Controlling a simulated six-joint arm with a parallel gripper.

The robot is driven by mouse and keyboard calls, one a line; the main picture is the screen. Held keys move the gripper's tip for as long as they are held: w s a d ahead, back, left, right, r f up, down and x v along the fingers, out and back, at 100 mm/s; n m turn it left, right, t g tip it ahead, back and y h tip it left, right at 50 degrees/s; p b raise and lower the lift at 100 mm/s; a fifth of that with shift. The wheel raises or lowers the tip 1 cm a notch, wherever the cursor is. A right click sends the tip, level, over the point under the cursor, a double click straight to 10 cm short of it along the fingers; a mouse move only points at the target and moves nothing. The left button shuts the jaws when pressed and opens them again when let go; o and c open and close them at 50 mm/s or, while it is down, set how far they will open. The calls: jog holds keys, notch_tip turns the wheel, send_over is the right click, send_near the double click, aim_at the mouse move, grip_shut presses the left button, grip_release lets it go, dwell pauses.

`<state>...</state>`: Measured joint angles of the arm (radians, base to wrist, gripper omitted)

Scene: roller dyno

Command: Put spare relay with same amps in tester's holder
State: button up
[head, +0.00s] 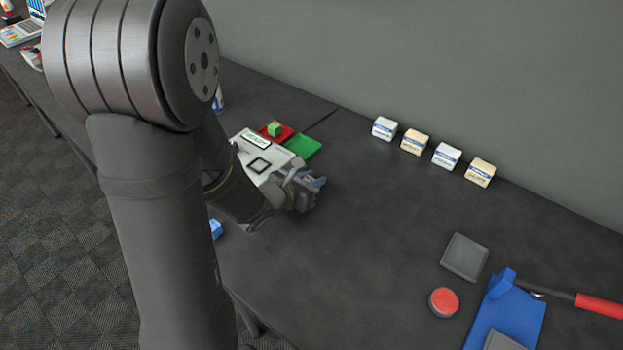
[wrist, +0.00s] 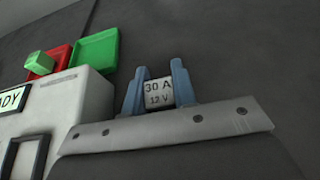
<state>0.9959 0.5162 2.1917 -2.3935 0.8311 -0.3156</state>
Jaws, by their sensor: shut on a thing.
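My gripper (head: 312,186) is shut on a pale relay (wrist: 158,94). In the wrist view the relay reads "30 A 12 V" and sits between the blue fingertips, above the table. The tester (head: 250,148) is a white box at my gripper's left, with a display that reads "READY" in the head view and a black-framed square holder (head: 259,165) on top. No relay shows inside that frame in the head view. In the wrist view the tester (wrist: 62,110) stands left of my gripper, and its frame (wrist: 22,157) is cut off at the edge.
A red tray (head: 287,129) bearing a green block (head: 274,129) and an empty green tray (head: 304,146) lie behind the tester. Several white and tan labelled blocks (head: 414,142) stand along the wall. A grey tray (head: 465,257), red button (head: 443,302) and blue red-handled device (head: 520,318) are at right.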

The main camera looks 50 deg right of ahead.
jog(key=shift+f, duration=0.15)
jog(key=o, duration=1)
jog(key=shift+a+r, duration=0.15)
jog(key=shift+r, duration=0.05)
jog(key=v, duration=1)
jog(key=shift+a+r, duration=0.1)
jog(key=shift+a, duration=0.15)
jog(key=shift+o, duration=0.3)
jog(key=shift+a+r, duration=0.2)
jog(key=shift+a, duration=0.4)
